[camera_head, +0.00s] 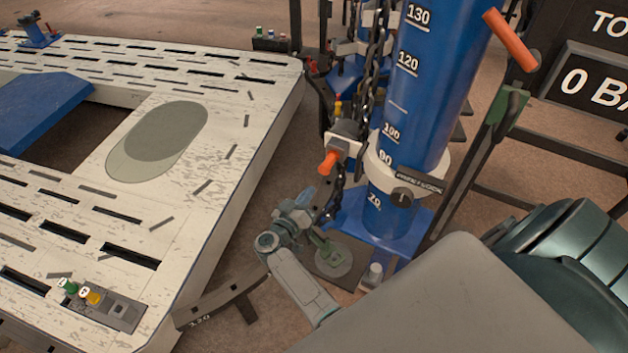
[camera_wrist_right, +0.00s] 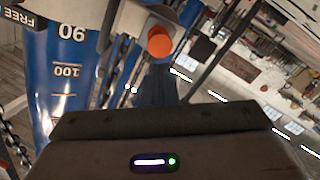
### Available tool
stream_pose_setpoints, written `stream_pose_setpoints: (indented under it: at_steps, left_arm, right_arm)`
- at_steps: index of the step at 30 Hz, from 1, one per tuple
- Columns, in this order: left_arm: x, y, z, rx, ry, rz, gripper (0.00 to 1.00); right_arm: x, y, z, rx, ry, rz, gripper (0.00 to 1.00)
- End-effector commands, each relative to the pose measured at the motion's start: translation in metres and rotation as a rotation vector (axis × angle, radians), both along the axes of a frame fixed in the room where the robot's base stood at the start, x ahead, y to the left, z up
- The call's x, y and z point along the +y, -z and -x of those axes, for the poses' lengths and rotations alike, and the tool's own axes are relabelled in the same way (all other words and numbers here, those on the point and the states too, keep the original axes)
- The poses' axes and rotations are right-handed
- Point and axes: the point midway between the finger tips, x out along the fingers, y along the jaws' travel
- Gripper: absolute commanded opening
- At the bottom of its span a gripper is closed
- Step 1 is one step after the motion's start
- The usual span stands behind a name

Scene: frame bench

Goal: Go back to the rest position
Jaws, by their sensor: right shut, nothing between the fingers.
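My right gripper (camera_head: 306,197) is in the lower middle of the head view, beside the foot of a blue column (camera_head: 405,110) marked with numbers. It is small and partly hard to make out there, just below an orange-ended lever (camera_head: 330,162). In the right wrist view its dark fingers (camera_wrist_right: 154,82) are together with nothing between them. The orange round end (camera_wrist_right: 158,43) shows just past the fingertips, and I cannot tell whether they touch. My left gripper is not in view.
A pale slotted bench (camera_head: 235,190) with a blue plate (camera_head: 40,112) fills the left. A button box (camera_head: 100,305) sits on its near edge. A chain (camera_head: 372,60) hangs along the blue column. A dark display board (camera_head: 590,80) stands at the right. Some bare floor (camera_head: 270,150) lies between bench and column.

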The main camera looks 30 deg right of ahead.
Motion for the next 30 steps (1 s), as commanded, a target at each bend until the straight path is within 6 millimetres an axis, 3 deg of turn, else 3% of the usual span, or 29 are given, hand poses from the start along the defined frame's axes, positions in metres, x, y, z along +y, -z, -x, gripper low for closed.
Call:
stream_pose_setpoints:
  at_steps: [3, 9, 20, 23, 25, 30]
  left_arm:
    - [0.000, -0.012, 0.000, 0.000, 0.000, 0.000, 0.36]
    - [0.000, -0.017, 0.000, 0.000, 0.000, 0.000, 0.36]
    - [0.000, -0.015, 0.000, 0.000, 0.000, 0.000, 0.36]
    - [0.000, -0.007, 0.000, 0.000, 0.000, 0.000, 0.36]
    - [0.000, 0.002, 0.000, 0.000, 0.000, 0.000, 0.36]
    - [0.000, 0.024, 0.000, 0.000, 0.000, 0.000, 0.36]
  right_arm:
    - [0.021, -0.002, 0.012, 0.004, 0.001, -0.004, 0.00]
    - [0.042, 0.000, 0.024, 0.002, 0.001, -0.002, 0.00]
    - [0.046, 0.007, 0.026, -0.001, -0.017, 0.003, 0.00]
    - [0.048, 0.032, 0.026, -0.017, -0.107, 0.010, 0.00]
    - [0.053, 0.066, 0.028, -0.026, -0.226, 0.005, 0.00]
    - [0.074, 0.185, 0.057, 0.043, -0.582, -0.140, 0.00]
